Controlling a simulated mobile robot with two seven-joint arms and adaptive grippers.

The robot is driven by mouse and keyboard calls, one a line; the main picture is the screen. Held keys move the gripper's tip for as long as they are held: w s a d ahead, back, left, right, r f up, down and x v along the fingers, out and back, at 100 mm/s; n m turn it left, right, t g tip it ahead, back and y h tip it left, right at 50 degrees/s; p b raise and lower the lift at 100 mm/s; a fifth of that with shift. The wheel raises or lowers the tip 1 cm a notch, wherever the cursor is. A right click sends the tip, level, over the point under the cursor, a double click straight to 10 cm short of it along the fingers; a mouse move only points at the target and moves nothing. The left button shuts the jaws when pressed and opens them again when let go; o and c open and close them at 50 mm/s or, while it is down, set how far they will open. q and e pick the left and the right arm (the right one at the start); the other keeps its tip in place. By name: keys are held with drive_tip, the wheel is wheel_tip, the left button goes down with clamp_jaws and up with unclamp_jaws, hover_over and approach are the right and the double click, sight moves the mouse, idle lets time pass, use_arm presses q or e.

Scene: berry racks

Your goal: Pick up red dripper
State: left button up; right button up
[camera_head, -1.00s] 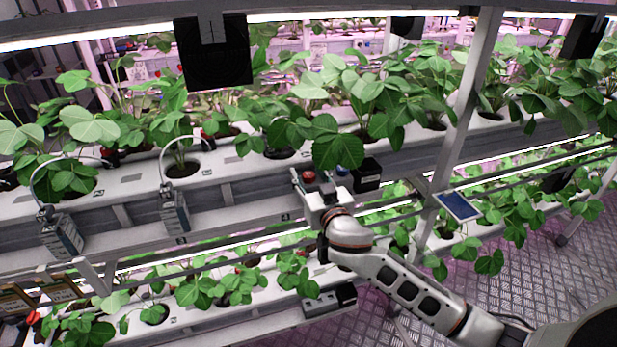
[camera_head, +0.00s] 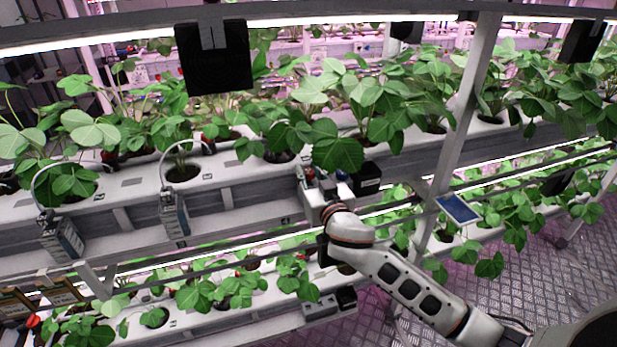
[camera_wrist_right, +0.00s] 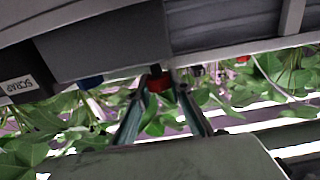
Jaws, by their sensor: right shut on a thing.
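The red dripper (camera_wrist_right: 159,82) shows between the two fingertips of my right gripper (camera_wrist_right: 160,92) in the right wrist view, under the grey rack edge. The fingers converge on its sides and are shut on it. In the head view, only a small red part of the dripper (camera_head: 309,173) shows beside the strawberry leaf, and my right gripper (camera_head: 312,184) is at the front edge of the planter rack. Its fingertips are small and partly hidden there. My left gripper is not in view.
A blue dripper (camera_head: 343,177) stands just right of the red one, and a black box (camera_head: 367,178) beyond it. Strawberry leaves (camera_head: 338,153) hang close above. A slanted post (camera_head: 450,160) stands to the right. Grey devices (camera_head: 173,215) hang on the rack at left.

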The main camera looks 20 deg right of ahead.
wheel_tip(320, 180, up, 11)
drive_tip(key=p, duration=0.2)
wheel_tip(320, 180, up, 6)
hover_over(308, 171)
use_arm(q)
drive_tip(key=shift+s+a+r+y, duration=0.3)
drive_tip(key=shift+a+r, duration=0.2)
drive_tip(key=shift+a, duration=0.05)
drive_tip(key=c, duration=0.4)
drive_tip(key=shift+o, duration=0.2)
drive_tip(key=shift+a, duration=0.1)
use_arm(e)
drive_tip(key=s+d+f, duration=0.2)
drive_tip(key=s+f, duration=0.6)
drive_tip(key=s, duration=0.3)
drive_tip(key=s+d+f, duration=0.3)
drive_tip(key=s+f, duration=0.6)
drive_tip(key=s, duration=0.2)
drive_tip(key=shift+f+h, duration=0.2)
drive_tip(key=shift+h, duration=0.1)
